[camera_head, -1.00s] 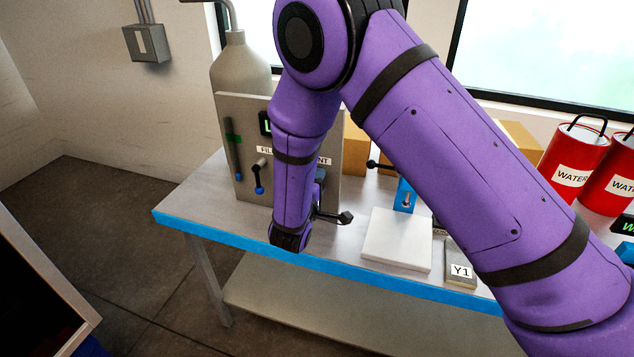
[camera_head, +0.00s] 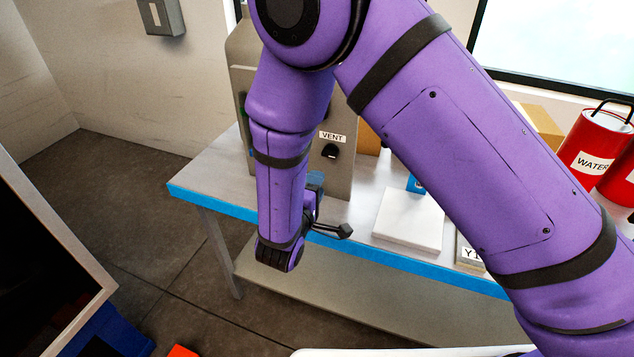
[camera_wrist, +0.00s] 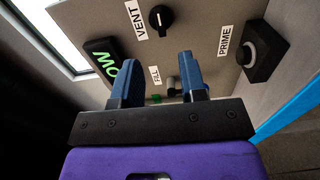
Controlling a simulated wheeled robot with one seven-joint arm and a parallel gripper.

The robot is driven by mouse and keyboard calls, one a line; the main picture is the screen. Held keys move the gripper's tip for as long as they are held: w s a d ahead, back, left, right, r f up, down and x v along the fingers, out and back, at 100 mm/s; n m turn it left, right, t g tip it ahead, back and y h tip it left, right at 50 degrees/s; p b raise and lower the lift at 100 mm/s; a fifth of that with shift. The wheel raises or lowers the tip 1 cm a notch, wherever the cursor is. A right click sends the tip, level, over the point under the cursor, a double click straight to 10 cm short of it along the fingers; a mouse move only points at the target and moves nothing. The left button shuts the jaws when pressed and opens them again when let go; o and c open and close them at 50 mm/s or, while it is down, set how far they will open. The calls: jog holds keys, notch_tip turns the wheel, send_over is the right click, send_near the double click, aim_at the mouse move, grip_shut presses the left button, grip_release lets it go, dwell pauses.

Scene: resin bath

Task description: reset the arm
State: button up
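My arm, purple with dark bands, fills the middle and right of the head view and hangs down in front of the bench and its grey control panel (camera_head: 342,180). My gripper (camera_wrist: 160,78) shows in the wrist view with two blue fingers well apart and nothing held between them. It faces the panel, which carries a VENT knob (camera_wrist: 161,18), a PRIME button (camera_wrist: 251,52), a FILL label (camera_wrist: 155,77) and a partly covered green-lettered display (camera_wrist: 103,60). In the head view my forearm hides most of the panel, and the fingers cannot be made out clearly.
The blue-edged bench (camera_head: 215,207) holds a white slab (camera_head: 408,217), a block marked Y1 (camera_head: 468,252) and red WATER cans (camera_head: 590,150). A dark open-fronted box (camera_head: 45,275) stands at left, with a blue object (camera_head: 120,332) below.

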jog(key=s+d+r+m+g+h, duration=0.2)
jog(key=d+r+m+g+h, duration=0.3)
jog(key=d+r, duration=0.55)
jog(key=s+d+r+m+g+h, duration=0.1)
jog(key=d+r+m+g, duration=0.3)
jog(key=d+r+g, duration=0.65)
jog(key=s+d+r+m+t+y, duration=0.1)
jog(key=s+d+r+y, duration=0.2)
jog(key=s, duration=0.4)
jog(key=s+d+r+m+t+y, duration=0.1)
jog(key=s+d+r+m+y, duration=0.1)
jog(key=s+d+r+y, duration=0.1)
jog(key=s+d+r+m+t+y, duration=0.1)
jog(key=s+d+y, duration=0.4)
jog(key=s, duration=0.5)
notch_tip(320, 180, up, 2)
jog(key=shift+s+r+m+t+y, duration=0.15)
jog(key=shift+s+m+t+y, duration=0.15)
jog(key=shift+m+t+y, duration=0.25)
jog(key=shift+c, duration=0.2)
